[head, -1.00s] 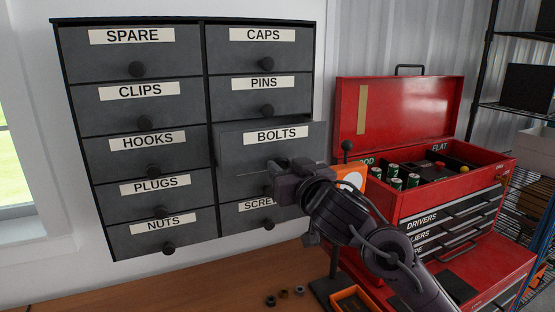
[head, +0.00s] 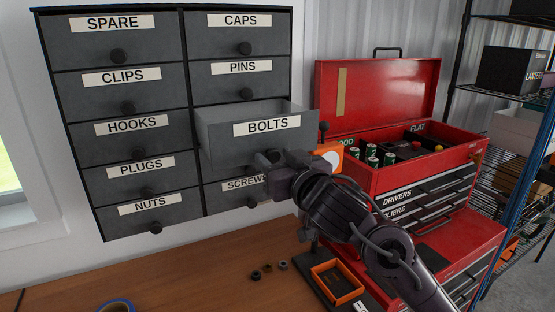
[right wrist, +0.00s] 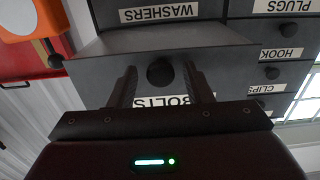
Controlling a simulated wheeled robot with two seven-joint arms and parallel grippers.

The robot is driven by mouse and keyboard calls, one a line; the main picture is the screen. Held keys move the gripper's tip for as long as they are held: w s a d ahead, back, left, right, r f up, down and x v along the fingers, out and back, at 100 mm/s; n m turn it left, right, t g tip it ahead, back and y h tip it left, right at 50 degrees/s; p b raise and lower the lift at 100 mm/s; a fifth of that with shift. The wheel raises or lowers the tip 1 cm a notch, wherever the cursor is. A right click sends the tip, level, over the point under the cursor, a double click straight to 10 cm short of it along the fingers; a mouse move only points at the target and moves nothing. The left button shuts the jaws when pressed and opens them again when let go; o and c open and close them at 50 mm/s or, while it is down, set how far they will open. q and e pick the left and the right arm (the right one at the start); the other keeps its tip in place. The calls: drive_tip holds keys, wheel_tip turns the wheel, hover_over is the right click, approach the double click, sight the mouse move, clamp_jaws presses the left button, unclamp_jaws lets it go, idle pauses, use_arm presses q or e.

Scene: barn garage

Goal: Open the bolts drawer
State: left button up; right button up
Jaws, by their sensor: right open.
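The bolts drawer (head: 230,150) stands partly pulled out of the grey cabinet (head: 197,205), its inside showing from above in the head view. Its front and BOLTS label also show upside down in the right wrist view (right wrist: 112,85). My right gripper (head: 273,170) is at the lower part of the drawer front. In the wrist view its fingers are apart on either side of the round dark knob (right wrist: 160,72). Whether they touch the knob cannot be told. My left gripper is not in view.
The open red toolbox (head: 385,95) stands right of the cabinet. A blue tape roll (head: 117,305) is at the front edge. The WASHERS drawer (right wrist: 160,12) is under the bolts drawer.

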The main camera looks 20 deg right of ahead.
drive_tip(key=shift+s, duration=0.4)
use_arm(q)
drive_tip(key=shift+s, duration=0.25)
use_arm(e)
drive_tip(key=s+d, duration=0.1)
drive_tip(key=s, duration=0.6)
drive_tip(key=shift+d, duration=0.25)
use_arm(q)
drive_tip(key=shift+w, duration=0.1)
